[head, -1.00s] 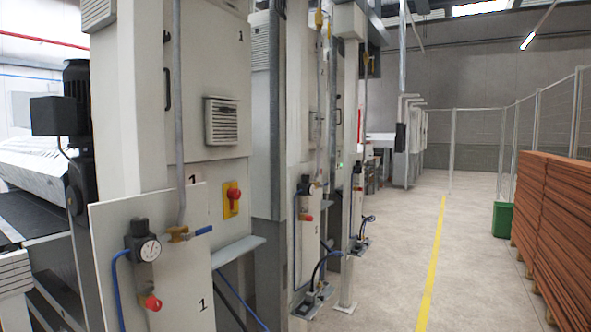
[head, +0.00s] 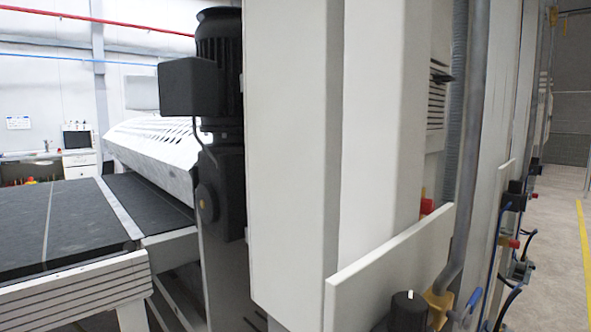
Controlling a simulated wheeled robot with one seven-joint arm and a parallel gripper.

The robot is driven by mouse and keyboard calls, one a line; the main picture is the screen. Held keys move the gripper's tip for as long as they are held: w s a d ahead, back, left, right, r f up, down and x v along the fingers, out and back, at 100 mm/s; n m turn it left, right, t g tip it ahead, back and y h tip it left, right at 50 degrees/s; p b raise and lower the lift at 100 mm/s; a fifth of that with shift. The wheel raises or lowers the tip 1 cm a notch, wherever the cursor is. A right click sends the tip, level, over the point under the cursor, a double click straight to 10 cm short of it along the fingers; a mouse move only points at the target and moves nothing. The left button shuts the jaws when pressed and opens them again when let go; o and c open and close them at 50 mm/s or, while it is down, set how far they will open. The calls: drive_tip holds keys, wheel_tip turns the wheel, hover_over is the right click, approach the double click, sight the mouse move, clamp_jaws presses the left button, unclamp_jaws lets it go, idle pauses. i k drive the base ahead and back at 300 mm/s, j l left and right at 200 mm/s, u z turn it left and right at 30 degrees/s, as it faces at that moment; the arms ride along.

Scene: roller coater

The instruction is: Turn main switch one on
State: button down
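The main switch (head: 426,206), a red knob on a yellow plate, shows only as a small piece above the edge of a slanting white panel (head: 385,268). The rest of it is hidden by the panel and the white column. The number beside it is not visible now. My gripper is not in view.
A white column (head: 290,150) stands close in the middle. A grey pipe (head: 465,170), a black gauge top (head: 408,310) and a blue-handled valve (head: 472,300) are at right. A black conveyor belt (head: 60,225) and black motor (head: 220,90) are left. Floor shows at far right.

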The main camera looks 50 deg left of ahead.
sight(427, 206)
drive_tip(key=u, duration=1.1)
drive_tip(key=l, duration=0.5)
drive_tip(key=i+l, duration=0.1)
drive_tip(key=l, duration=0.35)
